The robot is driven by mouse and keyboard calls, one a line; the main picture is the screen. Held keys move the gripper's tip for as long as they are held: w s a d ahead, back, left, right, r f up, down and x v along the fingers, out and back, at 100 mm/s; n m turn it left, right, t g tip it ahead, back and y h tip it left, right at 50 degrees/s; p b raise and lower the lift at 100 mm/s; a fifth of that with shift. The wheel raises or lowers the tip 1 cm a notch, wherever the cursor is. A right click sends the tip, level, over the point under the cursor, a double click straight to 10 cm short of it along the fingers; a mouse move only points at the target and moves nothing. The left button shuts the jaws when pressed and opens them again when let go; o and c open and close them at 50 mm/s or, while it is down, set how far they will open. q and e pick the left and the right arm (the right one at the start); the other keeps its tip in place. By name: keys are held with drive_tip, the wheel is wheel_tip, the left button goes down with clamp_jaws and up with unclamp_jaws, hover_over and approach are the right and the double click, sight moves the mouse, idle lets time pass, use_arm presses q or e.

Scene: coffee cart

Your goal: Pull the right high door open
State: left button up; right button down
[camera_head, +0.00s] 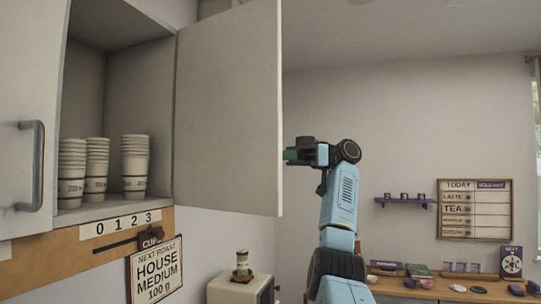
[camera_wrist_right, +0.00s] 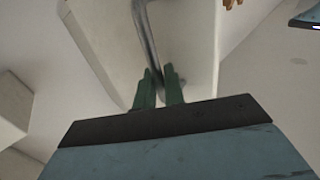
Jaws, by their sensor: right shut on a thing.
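The right high door (camera_head: 227,110) stands swung open, jutting out from the wall cabinet. Its inner face shows in the head view, and its handle is hidden behind it there. In the right wrist view the handle (camera_wrist_right: 147,35) is a grey metal bar on the door's pale outer face (camera_wrist_right: 190,30). My right gripper (camera_head: 290,155) is at the door's free edge in the head view. In the right wrist view its green fingers (camera_wrist_right: 160,88) are shut on the handle's end. My left gripper is not in view.
The open cabinet compartment holds stacks of paper cups (camera_head: 134,165). The closed left door (camera_head: 25,100) has its own grey handle (camera_head: 37,165). Below are a hanging sign (camera_head: 157,272) and a white box (camera_head: 236,290) with a jar (camera_head: 242,262) on top.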

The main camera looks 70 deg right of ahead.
drive_tip(key=c, duration=1.8)
unclamp_jaws()
drive_tip(key=shift+w, duration=0.1)
drive_tip(key=shift+o, duration=0.8)
drive_tip(key=shift+w+a, duration=0.1)
drive_tip(key=shift+w, duration=0.05)
drive_tip(key=p+v, duration=0.1)
drive_tip(key=v, duration=0.6)
drive_tip(key=shift+c, duration=0.2)
